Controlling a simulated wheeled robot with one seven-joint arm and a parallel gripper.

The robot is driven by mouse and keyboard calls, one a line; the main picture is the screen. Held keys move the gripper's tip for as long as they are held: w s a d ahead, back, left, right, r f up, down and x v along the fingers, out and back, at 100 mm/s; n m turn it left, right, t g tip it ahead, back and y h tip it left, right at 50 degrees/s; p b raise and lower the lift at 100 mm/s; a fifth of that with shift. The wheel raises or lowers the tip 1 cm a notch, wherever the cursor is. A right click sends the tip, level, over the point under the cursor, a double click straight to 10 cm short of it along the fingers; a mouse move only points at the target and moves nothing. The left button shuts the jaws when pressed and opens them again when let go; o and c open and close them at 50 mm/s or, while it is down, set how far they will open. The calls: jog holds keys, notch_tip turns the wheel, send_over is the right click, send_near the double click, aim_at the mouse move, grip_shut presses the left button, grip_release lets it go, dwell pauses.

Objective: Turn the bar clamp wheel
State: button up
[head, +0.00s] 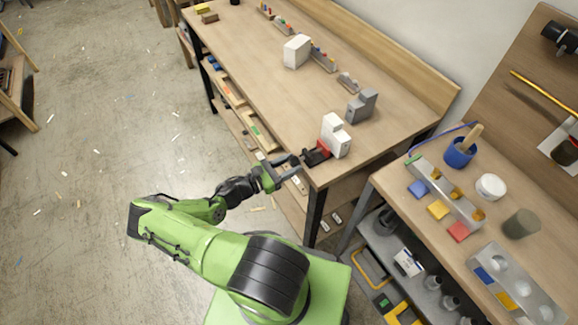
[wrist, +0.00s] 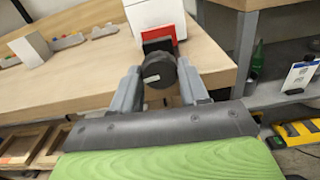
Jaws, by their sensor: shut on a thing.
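The bar clamp (head: 316,153) sits at the near corner of the long workbench, black with a red part, against a white block (head: 335,136). In the wrist view its dark round wheel (wrist: 159,70) lies between the two grey fingers. The black and red clamp body and the white block (wrist: 155,14) show behind it. My gripper (head: 285,167) reaches to the bench edge from the left. In the wrist view my gripper (wrist: 160,88) is shut on the wheel, one finger on each side. The wheel is small and partly hidden in the head view.
A grey stepped block (head: 362,105) and a white box (head: 297,51) stand farther along the workbench (head: 262,68). A second bench at right holds a blue cup (head: 459,153), a white round container (head: 491,187) and coloured blocks. Open floor lies left.

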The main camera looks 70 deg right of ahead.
jog(key=m+b, duration=0.3)
jog(key=m, duration=0.4)
jog(key=shift+f+b, duration=0.1)
jog(key=shift+b, duration=0.25)
jog(key=m+b, duration=0.3)
jog(key=m, duration=0.3)
jog(key=shift+m, duration=0.3)
jog(key=m+b, duration=0.4)
jog(key=m, duration=0.2)
jog(key=shift+b, duration=0.3)
jog(key=m+b, duration=0.6)
jog(key=shift+f+m, duration=0.1)
jog(key=shift+m, duration=0.2)
jog(key=m+b, duration=0.5)
jog(key=b, duration=0.1)
jog(key=m+b, duration=0.1)
jog(key=m, duration=0.2)
jog(key=shift+r, duration=0.2)
jog(key=m, duration=0.2)
jog(key=shift+m, duration=0.4)
jog(key=m, duration=1.3)
